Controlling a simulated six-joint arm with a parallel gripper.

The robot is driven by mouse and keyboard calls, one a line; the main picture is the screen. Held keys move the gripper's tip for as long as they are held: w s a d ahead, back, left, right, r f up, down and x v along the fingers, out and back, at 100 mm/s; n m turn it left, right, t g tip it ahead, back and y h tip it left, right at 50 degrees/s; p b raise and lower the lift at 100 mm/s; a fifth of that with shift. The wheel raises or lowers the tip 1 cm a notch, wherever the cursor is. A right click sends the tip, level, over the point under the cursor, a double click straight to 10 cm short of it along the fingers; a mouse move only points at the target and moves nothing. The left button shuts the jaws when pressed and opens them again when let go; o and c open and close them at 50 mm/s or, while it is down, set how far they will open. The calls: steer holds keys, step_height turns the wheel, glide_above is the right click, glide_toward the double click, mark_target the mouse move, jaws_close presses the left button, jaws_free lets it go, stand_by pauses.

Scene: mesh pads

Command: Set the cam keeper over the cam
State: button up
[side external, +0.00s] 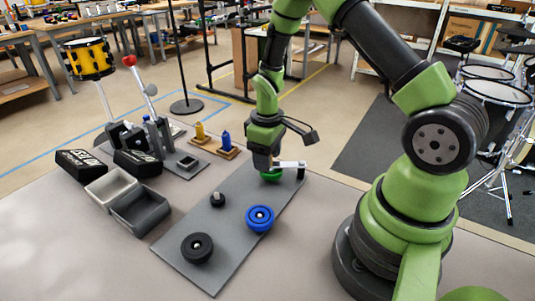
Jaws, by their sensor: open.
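My gripper (281,172) is low over the far end of a long grey plate (238,197). A white bar with a dark tip sticks out to its right. A green round piece (270,176) sits directly under the gripper, partly hidden by it. I cannot tell whether they touch. A blue round piece (260,218) with a light centre and a larger black round piece (197,248) lie nearer on the plate. I cannot tell which of these are the cam and cam keeper.
Left of the plate are two open grey bins (141,211), black wedge blocks (80,163), a yellow piece (200,132) and a blue piece (225,141) on small bases, and a red-topped lever (129,61). The plate's near left corner is bare.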

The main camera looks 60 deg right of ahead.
steer(key=shift+r, duration=0.1)
step_height(320, 180, up, 9)
steer(key=shift+r, duration=0.4)
steer(key=s+a+r+m+t+y, duration=0.1)
steer(key=s+a+r+m+t, duration=0.2)
steer(key=s+a+r, duration=0.2)
steer(key=s+a+r+m+t+y, duration=0.1)
steer(key=s+a+r+t, duration=0.3)
steer(key=s+r, duration=0.5)
steer(key=shift+s+a+r+m, duration=0.4)
steer(key=shift+a+r+m, duration=0.5)
steer(key=shift+r, duration=0.15)
steer(key=shift+d, duration=0.1)
stand_by(0.7)
